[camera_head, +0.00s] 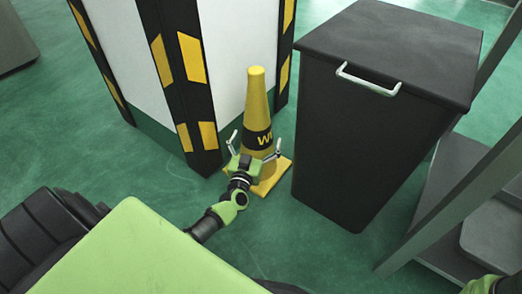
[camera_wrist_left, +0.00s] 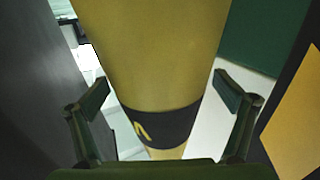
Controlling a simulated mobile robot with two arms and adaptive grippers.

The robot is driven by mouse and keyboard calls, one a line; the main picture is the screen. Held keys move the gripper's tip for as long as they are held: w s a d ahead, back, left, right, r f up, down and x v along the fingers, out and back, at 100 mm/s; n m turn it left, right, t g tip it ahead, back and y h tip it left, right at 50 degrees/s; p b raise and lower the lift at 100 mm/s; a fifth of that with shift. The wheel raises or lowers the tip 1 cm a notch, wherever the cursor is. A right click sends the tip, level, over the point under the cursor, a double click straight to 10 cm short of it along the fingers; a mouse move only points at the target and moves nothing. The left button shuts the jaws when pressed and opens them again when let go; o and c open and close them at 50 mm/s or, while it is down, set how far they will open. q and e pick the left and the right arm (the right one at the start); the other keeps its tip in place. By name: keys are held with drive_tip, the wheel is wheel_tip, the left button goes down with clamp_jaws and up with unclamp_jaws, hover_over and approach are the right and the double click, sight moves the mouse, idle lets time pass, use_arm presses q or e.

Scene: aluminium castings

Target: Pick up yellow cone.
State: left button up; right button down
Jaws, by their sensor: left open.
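The yellow cone (camera_head: 257,100) stands upright on the green floor, with a black band and partly hidden lettering around its middle. Its square yellow base shows at the floor. My left gripper (camera_head: 256,146) is open in front of the cone at band height, one finger to each side. In the left wrist view the cone (camera_wrist_left: 158,55) fills the middle between the spread fingers of the left gripper (camera_wrist_left: 165,95). A gap shows on both sides of the cone there, and I cannot tell whether anything touches it. My right gripper is not in view.
A black bin (camera_head: 350,130) with a lid and light handle stands close to the cone's right. A white pillar (camera_head: 225,50) with black and yellow striped corners stands behind and left. A grey metal frame (camera_head: 455,190) is at the far right. Green floor is free at the left.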

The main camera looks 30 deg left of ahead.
use_arm(q)
drive_tip(key=shift+w+a, duration=0.15)
drive_tip(key=shift+w, duration=0.1)
drive_tip(key=shift+r, duration=0.1)
drive_tip(key=c, duration=2.2)
drive_tip(key=shift+r, duration=0.15)
